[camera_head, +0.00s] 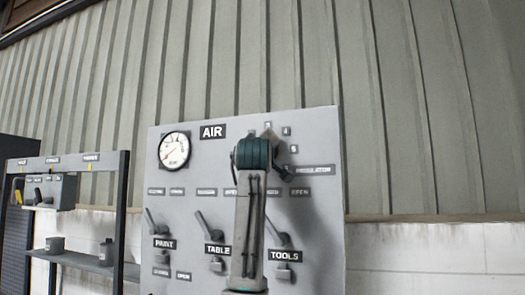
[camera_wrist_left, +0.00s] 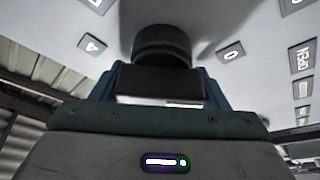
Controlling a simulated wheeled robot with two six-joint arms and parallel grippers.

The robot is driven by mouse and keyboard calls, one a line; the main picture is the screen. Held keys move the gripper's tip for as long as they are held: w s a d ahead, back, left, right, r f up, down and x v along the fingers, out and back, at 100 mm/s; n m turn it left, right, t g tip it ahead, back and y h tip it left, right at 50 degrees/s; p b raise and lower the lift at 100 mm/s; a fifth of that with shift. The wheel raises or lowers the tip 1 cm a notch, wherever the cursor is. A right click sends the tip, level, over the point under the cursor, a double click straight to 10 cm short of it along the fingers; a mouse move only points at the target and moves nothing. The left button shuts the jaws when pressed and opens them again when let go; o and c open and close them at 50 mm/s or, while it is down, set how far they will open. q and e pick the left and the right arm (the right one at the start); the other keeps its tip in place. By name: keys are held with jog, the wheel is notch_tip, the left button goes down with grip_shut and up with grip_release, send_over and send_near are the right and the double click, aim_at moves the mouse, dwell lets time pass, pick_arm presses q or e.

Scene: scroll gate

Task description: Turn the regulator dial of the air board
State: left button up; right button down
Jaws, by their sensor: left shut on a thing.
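The grey air board (camera_head: 185,215) stands upright in the head view, with an AIR label and a round white gauge (camera_head: 174,150) at its upper left. My left gripper (camera_head: 253,153) is at the board's upper right, by the REGULATOR label (camera_head: 313,170), and covers most of the dial there. In the left wrist view the black regulator dial (camera_wrist_left: 161,45) stands out from the board. My left gripper (camera_wrist_left: 160,80) is shut on it, with a blue finger on each side. Small number labels surround the dial; a pointer mark on it cannot be made out. My right gripper is not in view.
Lever valves labelled PAINT (camera_head: 155,222), TABLE (camera_head: 206,224) and TOOLS (camera_head: 280,238) sit low on the board, the last close beside my arm. A dark-framed shelf rack (camera_head: 122,200) stands at left. A ribbed wall rises behind; the space right of the board is clear.

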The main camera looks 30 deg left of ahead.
pick_arm(q)
jog(key=shift+f+n, duration=0.15)
jog(key=shift+n, duration=0.25)
jog(key=o, duration=1)
jog(key=shift+s, duration=0.1)
jog(key=shift+s+d+b, duration=0.15)
jog(key=shift+s+b, duration=0.1)
jog(key=shift+b, duration=0.1)
jog(key=b+v, duration=0.5)
jog(key=v, duration=0.5)
jog(key=shift+d, duration=0.1)
